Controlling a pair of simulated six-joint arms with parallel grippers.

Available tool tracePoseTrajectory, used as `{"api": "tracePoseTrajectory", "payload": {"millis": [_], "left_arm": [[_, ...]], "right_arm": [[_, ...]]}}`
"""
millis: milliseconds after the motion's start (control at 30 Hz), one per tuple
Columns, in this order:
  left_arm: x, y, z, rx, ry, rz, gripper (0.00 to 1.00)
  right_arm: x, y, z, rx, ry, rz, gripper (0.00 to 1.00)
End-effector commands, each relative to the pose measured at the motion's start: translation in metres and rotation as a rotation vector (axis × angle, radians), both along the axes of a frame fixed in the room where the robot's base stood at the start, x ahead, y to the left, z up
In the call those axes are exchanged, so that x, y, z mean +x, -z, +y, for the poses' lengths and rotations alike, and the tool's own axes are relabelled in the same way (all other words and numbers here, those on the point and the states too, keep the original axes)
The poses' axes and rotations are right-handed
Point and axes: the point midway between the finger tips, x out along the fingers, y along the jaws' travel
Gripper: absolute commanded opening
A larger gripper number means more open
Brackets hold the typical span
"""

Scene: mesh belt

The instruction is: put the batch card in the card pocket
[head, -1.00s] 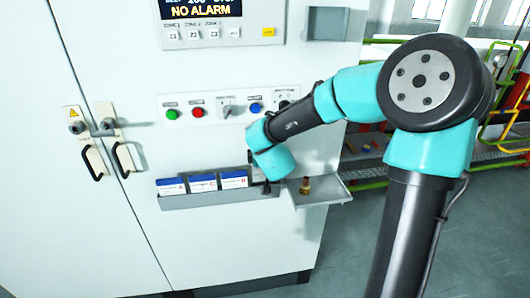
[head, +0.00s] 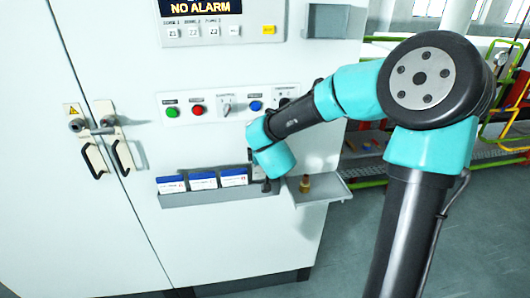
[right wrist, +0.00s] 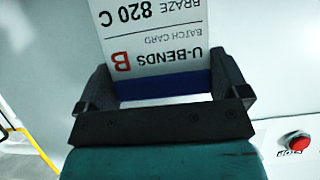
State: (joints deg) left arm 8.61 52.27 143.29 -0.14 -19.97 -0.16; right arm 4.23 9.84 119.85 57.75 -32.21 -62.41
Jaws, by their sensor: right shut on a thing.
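My right gripper (head: 266,186) is low in front of the white cabinet, at the right end of the card rack, and its fingers are mostly hidden behind the wrist in the head view. In the right wrist view its jaws (right wrist: 160,88) are shut on a white batch card (right wrist: 157,40) with a blue band, lettered "U-BENDS B" and "BRAZE 820 C", which appears upside down there. The held card cannot be made out clearly in the head view. I cannot tell for certain which fitting is the card pocket; a grey holder (head: 328,20) is at the cabinet's upper right. My left gripper is not in view.
Three blue-topped cards, including this one (head: 203,181), stand in the grey rack (head: 222,198). A brass piece (head: 305,184) stands on a small shelf (head: 322,193) to the right. Buttons and knobs project above; the red stop button (right wrist: 298,141) shows in the wrist view.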

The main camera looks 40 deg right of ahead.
Motion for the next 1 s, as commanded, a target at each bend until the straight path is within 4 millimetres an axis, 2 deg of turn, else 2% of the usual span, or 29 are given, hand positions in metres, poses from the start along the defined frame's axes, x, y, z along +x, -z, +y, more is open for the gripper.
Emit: {"api": "tracePoseTrajectory", "payload": {"millis": [1000], "left_arm": [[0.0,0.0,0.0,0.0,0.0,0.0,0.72]], "right_arm": [[0.0,0.013,0.0,0.0,0.001,0.001,0.7]]}}
